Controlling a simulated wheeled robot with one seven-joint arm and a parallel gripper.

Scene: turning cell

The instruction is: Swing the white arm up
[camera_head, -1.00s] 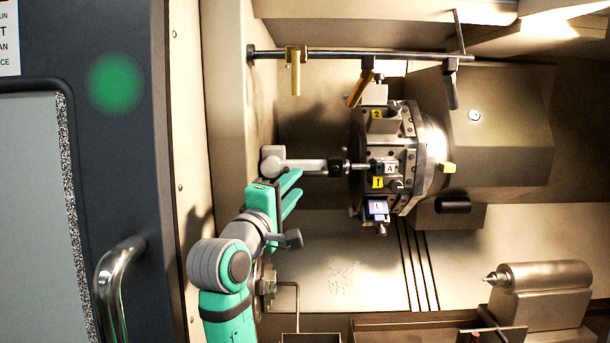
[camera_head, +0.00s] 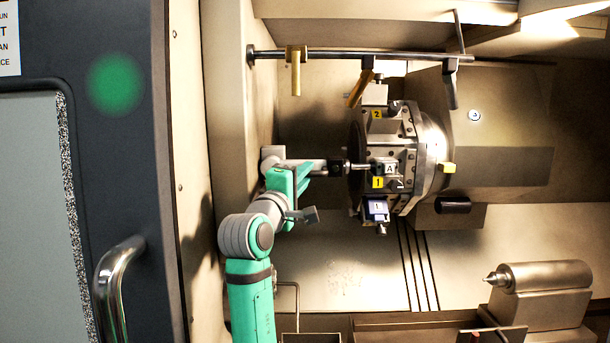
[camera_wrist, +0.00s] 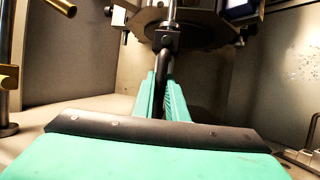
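The white arm (camera_head: 312,164) is a pale grey bar that juts level from a pivot on the left inner wall toward the turret, with a dark block and thin tip at its right end. My gripper (camera_head: 298,176) is teal and overlaps the bar near its pivot in the head view, hiding part of it. In the wrist view my gripper (camera_wrist: 160,82) has a finger on each side of a dark, shadowed bar (camera_wrist: 164,62), apparently the same arm. I cannot tell whether the fingers press on it.
The turret (camera_head: 412,150) with numbered tool stations stands right of the arm's tip. A rail (camera_head: 350,55) with hanging yellow and grey pieces crosses above. The machine door's handle (camera_head: 112,285) is at lower left. A tailstock (camera_head: 540,278) is at lower right.

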